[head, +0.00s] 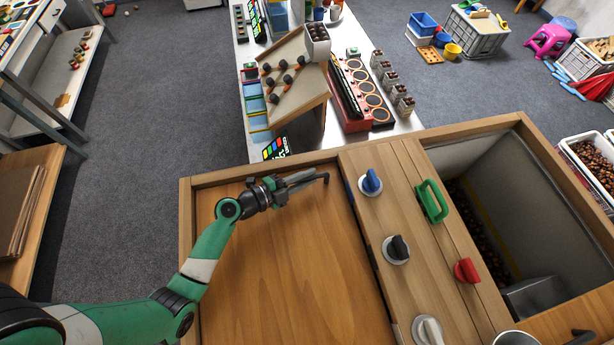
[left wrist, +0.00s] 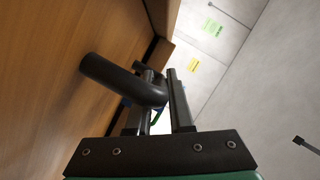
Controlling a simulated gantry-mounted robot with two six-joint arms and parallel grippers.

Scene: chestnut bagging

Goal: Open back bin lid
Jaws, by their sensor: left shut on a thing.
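The wooden lid (head: 285,265) covers the left part of the wooden bin cabinet (head: 262,166) and looks closed in the head view. My left gripper (head: 308,181) is over the lid's far end, near the cabinet's back rim. It is shut on the dark bar handle (left wrist: 120,80), which passes between its fingers in the left wrist view. The lid's wood (left wrist: 55,60) lies beside the handle there. In the head view the handle is mostly hidden by the fingers. My right gripper is not in view.
A strip beside the lid carries a blue knob (head: 371,182), a black knob (head: 396,249), a red knob (head: 467,270) and a green handle (head: 432,201). An open compartment (head: 510,175) with chestnuts lies to the right. A white table (head: 225,140) stands behind the cabinet.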

